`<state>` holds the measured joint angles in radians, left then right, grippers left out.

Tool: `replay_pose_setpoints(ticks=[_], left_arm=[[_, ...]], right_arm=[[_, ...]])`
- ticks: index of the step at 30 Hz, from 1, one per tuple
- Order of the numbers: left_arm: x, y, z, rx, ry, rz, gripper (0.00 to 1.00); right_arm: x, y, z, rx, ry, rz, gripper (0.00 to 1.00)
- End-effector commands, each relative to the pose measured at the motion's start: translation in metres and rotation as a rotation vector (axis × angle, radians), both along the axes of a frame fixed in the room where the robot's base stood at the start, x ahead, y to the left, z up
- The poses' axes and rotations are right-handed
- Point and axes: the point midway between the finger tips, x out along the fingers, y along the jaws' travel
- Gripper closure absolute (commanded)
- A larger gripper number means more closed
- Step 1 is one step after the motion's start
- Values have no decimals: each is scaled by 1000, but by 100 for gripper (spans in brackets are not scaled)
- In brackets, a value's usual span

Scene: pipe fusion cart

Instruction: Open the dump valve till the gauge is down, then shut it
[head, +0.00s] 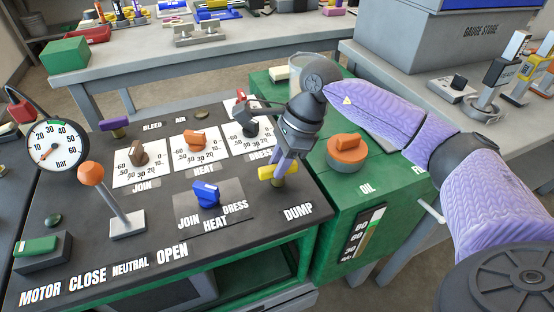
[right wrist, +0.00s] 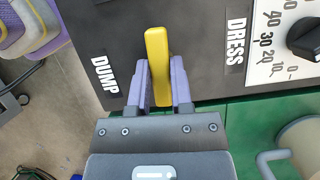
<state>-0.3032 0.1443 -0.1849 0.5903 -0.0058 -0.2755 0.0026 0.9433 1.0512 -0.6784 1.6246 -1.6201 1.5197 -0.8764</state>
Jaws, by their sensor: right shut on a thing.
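The dump valve's yellow handle (head: 265,173) is by the DUMP label at the front right of the black panel. It also shows in the right wrist view (right wrist: 157,60), standing upright in that picture beside the DUMP label. My right gripper (head: 281,170) points down at it and is shut on it, with one purple finger on each side in the right wrist view (right wrist: 159,85). The fingers hide the valve's base. The round bar gauge (head: 57,144) stands at the panel's left; its needle is too small to read surely. My left gripper is not in view.
An orange-knobbed lever (head: 91,174) and a green button (head: 36,246) are at the front left. A blue selector (head: 207,193) is left of the valve. The green oil unit with an orange cap (head: 346,149) is close on the right, under my arm.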

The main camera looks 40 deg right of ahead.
Motion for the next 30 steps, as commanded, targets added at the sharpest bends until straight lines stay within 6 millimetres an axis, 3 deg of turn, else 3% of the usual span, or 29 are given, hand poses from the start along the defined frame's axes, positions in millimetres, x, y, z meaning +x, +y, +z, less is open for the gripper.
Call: replay_pose_setpoints(ticks=[22,23,24,27,30], left_arm=[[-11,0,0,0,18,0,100],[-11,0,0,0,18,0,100],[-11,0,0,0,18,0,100],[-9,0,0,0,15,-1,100],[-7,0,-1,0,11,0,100]], right_arm=[[2,-3,2,-8,-9,73,100],[2,-3,2,-8,-9,73,71],[2,-3,2,-7,-9,73,63],[2,-2,1,-6,-7,75,42],[1,-1,1,-5,-6,76,38]])
